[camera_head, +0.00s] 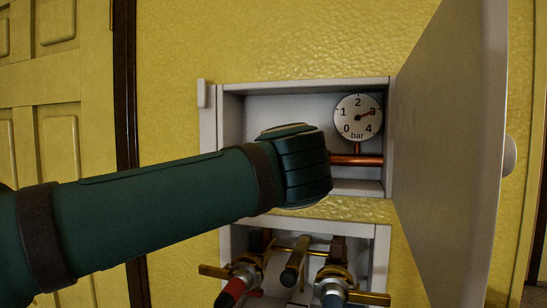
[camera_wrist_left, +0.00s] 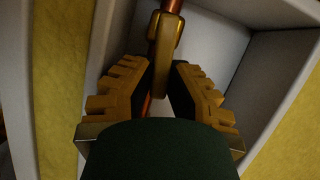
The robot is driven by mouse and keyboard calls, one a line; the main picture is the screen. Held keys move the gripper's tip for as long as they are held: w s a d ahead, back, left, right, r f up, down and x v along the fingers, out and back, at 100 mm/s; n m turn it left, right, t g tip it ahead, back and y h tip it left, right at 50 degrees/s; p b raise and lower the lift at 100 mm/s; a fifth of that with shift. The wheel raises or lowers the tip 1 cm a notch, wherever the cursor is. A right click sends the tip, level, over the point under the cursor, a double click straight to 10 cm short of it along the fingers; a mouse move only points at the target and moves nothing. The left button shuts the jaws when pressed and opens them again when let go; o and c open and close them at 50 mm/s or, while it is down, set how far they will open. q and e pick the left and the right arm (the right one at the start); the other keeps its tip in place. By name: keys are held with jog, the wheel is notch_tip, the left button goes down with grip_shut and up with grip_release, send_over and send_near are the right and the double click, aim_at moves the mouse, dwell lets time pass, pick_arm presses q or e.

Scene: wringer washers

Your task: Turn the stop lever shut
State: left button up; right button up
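In the left wrist view, the brass stop lever (camera_wrist_left: 164,45) sits on a copper pipe (camera_wrist_left: 172,5) inside a white wall box. My left gripper (camera_wrist_left: 163,70) has its two ridged fingers apart, and the lever's near end lies at the gap between their tips. I cannot tell whether either finger touches it. In the head view, my left arm's dark green wrist (camera_head: 295,168) reaches into the upper box (camera_head: 234,104) and hides the gripper and lever. The copper pipe (camera_head: 360,160) shows to the right of the wrist. My right gripper is not in view.
A pressure gauge (camera_head: 357,118) above the pipe points near 3 bar. The box's door (camera_head: 450,150) stands open at the right. A yellow panelled door (camera_head: 60,110) is at left.

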pick_arm(q)
jog(key=o, duration=0.5)
jog(key=shift+c, duration=0.2)
